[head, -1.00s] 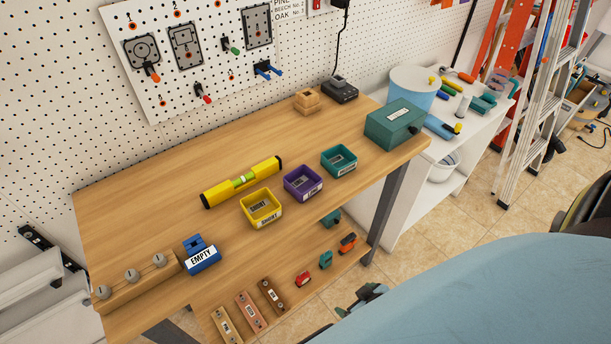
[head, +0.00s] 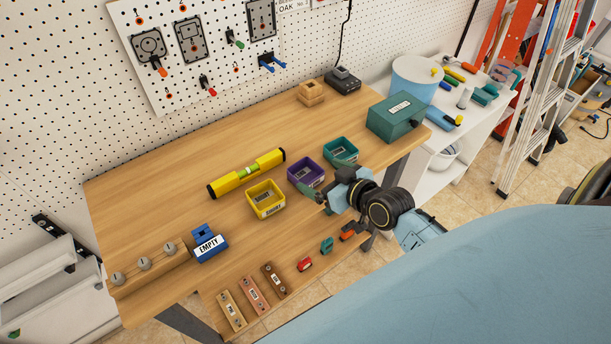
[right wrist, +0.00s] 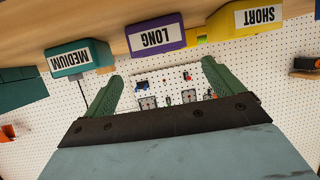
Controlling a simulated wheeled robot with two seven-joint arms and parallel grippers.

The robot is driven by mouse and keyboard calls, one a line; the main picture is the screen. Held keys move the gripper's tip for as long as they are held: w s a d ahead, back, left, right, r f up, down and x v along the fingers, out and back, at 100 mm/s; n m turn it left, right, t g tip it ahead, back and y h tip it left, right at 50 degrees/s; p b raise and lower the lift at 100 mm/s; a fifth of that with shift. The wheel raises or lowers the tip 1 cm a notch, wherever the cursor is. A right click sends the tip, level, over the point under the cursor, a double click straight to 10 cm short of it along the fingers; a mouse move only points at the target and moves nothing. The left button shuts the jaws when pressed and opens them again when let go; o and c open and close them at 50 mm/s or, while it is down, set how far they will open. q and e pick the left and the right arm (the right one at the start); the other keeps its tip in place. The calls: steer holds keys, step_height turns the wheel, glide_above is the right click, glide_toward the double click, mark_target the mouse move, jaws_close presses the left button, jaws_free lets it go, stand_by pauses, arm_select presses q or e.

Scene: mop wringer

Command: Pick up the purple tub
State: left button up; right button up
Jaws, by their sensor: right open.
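The purple tub (head: 305,171) stands on the wooden bench, between the yellow tub (head: 266,198) and the teal tub (head: 341,151). In the right wrist view, which is upside down, the purple tub (right wrist: 155,48) carries a LONG label, between the teal MEDIUM and yellow SHORT tubs. My right gripper (head: 328,178) is at the front side of the purple tub, with its green fingers apart. In the right wrist view the open fingers (right wrist: 160,72) point toward the purple tub with nothing between them. Whether a finger touches a tub cannot be told. My left gripper is not in view.
A yellow level (head: 246,174) lies behind the yellow tub. A dark green box (head: 396,118) stands at the bench's right end. A blue EMPTY holder (head: 209,244) is at the left front. Several small items lie on the lower shelf. The middle-left of the bench is clear.

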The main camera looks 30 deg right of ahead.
mark_target(297, 166)
steer(key=x, duration=0.7)
steer(key=shift+a+f, duration=0.1)
steer(key=shift+f, duration=0.3)
steer(key=c, duration=1)
